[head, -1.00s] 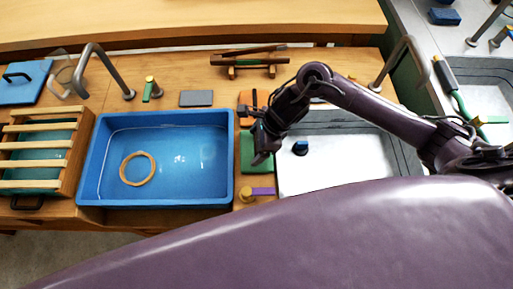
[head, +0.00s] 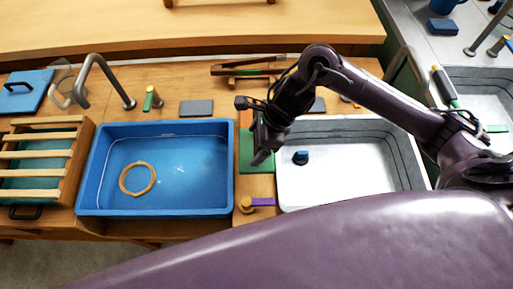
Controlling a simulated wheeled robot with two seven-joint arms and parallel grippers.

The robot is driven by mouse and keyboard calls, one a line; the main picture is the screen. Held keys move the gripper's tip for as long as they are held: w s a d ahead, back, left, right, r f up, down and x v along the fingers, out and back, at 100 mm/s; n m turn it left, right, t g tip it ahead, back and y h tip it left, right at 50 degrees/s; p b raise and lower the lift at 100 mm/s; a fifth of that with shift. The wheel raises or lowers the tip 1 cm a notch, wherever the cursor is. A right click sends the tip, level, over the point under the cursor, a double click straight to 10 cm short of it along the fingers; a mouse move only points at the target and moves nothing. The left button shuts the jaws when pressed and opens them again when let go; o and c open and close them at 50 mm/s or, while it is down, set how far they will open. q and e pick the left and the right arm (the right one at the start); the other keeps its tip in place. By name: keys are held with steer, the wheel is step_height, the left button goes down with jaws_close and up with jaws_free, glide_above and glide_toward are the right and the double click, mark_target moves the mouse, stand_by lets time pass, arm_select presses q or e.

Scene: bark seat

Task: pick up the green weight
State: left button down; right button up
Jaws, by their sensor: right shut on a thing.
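The green weight (head: 248,150) is a flat green block in the head view, in the gap between the blue tub and the white basin. My right gripper (head: 261,157) is over its right part and shut on it. The block seems slightly raised and overlaps an orange piece (head: 245,118) behind it. The fingers hide part of the block, so the exact grip is not clear. My left gripper is not in view.
The blue tub (head: 84,190) with a tan ring (head: 137,179) is left. The white basin (head: 350,197) holds a small blue object (head: 301,158). A yellow-and-purple piece (head: 258,202) lies in front. A grey block (head: 197,108) and wooden rack (head: 250,72) are behind.

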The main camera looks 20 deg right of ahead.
step_height(320, 180, up, 14)
steer(key=p, duration=0.2)
steer(key=shift+f+p, duration=0.25)
steer(key=shift+p, duration=0.05)
stand_by(1.1)
